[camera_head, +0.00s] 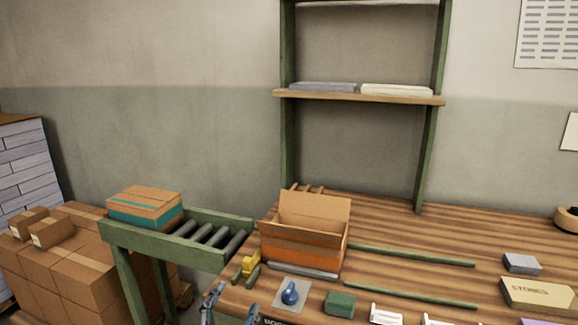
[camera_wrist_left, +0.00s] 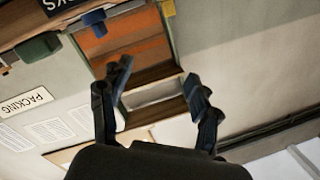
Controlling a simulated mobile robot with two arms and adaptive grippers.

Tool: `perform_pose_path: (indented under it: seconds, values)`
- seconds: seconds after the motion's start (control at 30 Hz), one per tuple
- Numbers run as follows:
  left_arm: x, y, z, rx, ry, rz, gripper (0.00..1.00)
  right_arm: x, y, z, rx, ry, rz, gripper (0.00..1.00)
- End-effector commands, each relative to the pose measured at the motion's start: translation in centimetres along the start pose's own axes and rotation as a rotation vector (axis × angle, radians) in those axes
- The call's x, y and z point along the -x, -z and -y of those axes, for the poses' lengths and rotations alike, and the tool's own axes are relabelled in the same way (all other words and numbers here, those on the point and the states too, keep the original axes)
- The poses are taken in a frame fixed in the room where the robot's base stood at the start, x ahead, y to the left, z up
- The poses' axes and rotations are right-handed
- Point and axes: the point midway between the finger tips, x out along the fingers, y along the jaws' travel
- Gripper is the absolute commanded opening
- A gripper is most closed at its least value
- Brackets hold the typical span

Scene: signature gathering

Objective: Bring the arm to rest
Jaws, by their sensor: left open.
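My left gripper (camera_head: 234,303) shows at the bottom edge of the head view, in front of the workbench (camera_head: 400,233). Its two dark fingers stand apart with nothing between them. In the left wrist view the open fingers (camera_wrist_left: 158,76) also show spread, with an orange and brown surface beyond them. The rest of the left arm is below the head view's edge. My right gripper is in neither view.
An open carton (camera_head: 302,250) stands on the bench. A blue-handled object (camera_head: 290,293), a green block (camera_head: 340,304) and a yellow item (camera_head: 249,264) lie near the front edge. A roller conveyor (camera_head: 165,246) carrying a taped box (camera_head: 145,205) is left.

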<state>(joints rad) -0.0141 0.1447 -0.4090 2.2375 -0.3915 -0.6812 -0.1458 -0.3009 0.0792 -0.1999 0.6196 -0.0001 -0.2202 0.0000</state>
Motion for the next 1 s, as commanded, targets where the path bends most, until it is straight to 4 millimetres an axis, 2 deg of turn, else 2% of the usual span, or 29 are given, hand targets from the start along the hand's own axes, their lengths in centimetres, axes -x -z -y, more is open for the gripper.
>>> perform_pose_path:
  seconds: [0.03, 0.1, 0.2, 0.3, 0.5, 0.73, 0.8, 1.0]
  values:
    - [1.6, -3.8, -0.8, 0.063, -0.035, 0.129, 0.62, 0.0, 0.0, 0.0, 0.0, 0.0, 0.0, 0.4]
    - [4.2, -8.4, -1.9, 0.145, -0.081, 0.301, 0.62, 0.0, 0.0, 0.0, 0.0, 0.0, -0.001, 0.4]
    - [8.6, -13.9, -3.7, 0.246, -0.145, 0.53, 0.62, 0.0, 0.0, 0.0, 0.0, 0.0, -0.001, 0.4]
    - [13.1, -17.5, -5.2, 0.32, -0.198, 0.714, 0.62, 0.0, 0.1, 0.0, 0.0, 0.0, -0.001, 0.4]
    - [20.6, -21.5, -7.3, 0.417, -0.277, 0.986, 0.62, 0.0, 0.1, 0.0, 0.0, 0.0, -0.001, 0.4]
    - [28.3, -23.5, -8.8, 0.49, -0.35, 1.232, 0.62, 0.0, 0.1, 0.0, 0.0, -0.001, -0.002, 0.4]
    - [27.2, -25.0, -9.8, 0.485, -0.351, 1.23, 0.62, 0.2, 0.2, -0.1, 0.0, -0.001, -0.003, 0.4]
    - [26.1, -29.3, -12.8, 0.481, -0.362, 1.249, 0.62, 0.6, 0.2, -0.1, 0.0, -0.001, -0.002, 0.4]
